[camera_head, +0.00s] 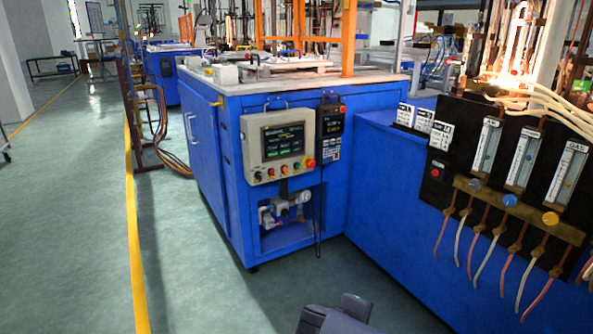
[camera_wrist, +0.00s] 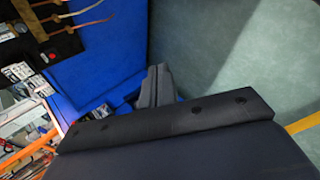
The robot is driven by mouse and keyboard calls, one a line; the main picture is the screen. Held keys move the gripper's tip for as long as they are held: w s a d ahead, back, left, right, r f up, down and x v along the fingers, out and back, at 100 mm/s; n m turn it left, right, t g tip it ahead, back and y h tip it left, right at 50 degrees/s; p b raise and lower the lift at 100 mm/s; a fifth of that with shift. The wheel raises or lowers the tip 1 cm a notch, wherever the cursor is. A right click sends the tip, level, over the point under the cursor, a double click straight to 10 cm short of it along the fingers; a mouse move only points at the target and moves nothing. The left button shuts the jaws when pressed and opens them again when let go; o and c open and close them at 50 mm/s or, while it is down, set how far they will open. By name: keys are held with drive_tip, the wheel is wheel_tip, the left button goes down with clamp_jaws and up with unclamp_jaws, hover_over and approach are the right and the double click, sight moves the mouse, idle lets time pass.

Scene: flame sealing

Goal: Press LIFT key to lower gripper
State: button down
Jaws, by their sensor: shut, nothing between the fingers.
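A black handheld unit (camera_head: 331,130) with a small lit display and a blue keypad hangs on the front of the blue cabinet (camera_head: 225,165). Left of it is a grey control box (camera_head: 279,142) with a screen and a row of coloured buttons. The key labels are too small to read, so I cannot tell which is LIFT. My gripper (camera_wrist: 158,88) is shut and empty in the wrist view, over blue cabinet and floor. In the head view a dark grey part of my arm shows at the bottom edge, well below and apart from the keys.
A black panel (camera_head: 462,143) with flow gauges, knobs and hanging tubes stands at the right, with a bright flame or lamp behind it. A recess with a pressure gauge (camera_head: 304,197) is under the control box. Green floor (camera_head: 200,290) is clear in front.

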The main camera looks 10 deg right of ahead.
drive_tip(key=w+a+r+n+t+y, duration=0.1)
drive_tip(key=w+a+r+n+t, duration=0.3)
drive_tip(key=w+a+n, duration=0.1)
drive_tip(key=w+a+r+n+t+y, duration=0.2)
drive_tip(key=w+a+r+n+t, duration=0.2)
drive_tip(key=a+n, duration=0.3)
drive_tip(key=w+a, duration=0.1)
drive_tip(key=a, duration=0.2)
drive_tip(key=shift+w+a+r+t+y+p, duration=0.15)
drive_tip(key=shift+w+r+t+y+p, duration=0.15)
drive_tip(key=shift+w+r+t+p, duration=0.1)
